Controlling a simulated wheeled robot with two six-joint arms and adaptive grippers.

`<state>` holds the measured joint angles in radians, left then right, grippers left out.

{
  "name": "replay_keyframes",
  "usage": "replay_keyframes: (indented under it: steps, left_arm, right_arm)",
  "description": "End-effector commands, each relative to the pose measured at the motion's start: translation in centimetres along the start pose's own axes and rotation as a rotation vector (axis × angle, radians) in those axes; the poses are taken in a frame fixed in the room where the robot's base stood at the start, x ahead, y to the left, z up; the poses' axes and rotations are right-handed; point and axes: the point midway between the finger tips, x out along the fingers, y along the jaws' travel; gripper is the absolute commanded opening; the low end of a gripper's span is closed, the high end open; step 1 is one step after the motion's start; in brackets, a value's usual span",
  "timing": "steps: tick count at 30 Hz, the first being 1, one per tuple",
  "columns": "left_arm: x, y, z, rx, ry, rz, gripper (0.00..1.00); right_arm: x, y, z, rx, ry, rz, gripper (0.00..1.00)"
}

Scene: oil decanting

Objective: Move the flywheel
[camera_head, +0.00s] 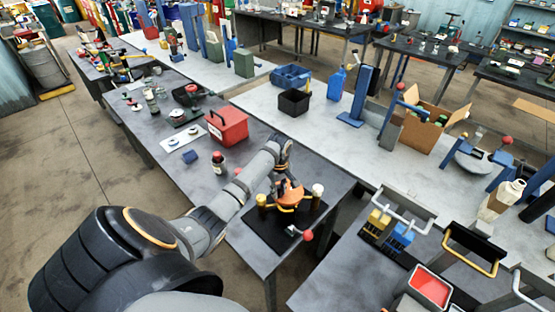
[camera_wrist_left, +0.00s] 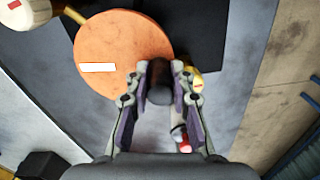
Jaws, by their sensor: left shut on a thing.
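The flywheel, an orange disc, sits over a black base (camera_head: 262,232) near the end of the dark table in the head view (camera_head: 291,194). In the left wrist view the disc (camera_wrist_left: 120,50) shows face-on with a white rectangular mark. My left gripper (camera_head: 283,160) is at the far side of the disc. In the left wrist view its fingers (camera_wrist_left: 160,76) are shut on a dark round knob (camera_wrist_left: 160,88) at the disc's edge, which looks like part of the flywheel. The knob's join to the disc is partly hidden. My right gripper is not in view.
A yellow post (camera_head: 262,200) and a white-topped post (camera_head: 317,190) flank the disc. A red ball (camera_head: 308,236) is at the front of the base. A dark red-capped jar (camera_head: 219,163) and a red box (camera_head: 228,125) stand farther left on the table.

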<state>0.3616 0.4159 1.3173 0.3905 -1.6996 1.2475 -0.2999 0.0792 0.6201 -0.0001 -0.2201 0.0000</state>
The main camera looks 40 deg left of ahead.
Motion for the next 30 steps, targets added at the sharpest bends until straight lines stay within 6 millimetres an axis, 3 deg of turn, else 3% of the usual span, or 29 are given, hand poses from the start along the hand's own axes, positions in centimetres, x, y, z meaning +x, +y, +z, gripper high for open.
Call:
replay_keyframes:
  steps: [9,26,27,30]
  left_arm:
    - [-0.1,0.14,0.51,-0.118,0.001,0.003,0.0]
    - [-0.1,0.18,0.64,-0.143,0.0,0.004,0.0]
    - [-0.1,0.18,0.64,-0.143,0.0,0.004,0.28]
    - [-0.08,0.16,0.64,-0.143,0.0,0.003,0.42]
  right_arm:
    - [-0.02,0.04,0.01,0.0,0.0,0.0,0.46]
    - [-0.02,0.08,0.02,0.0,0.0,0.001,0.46]
    - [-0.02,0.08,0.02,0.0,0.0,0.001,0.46]
    - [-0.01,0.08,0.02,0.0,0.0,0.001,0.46]
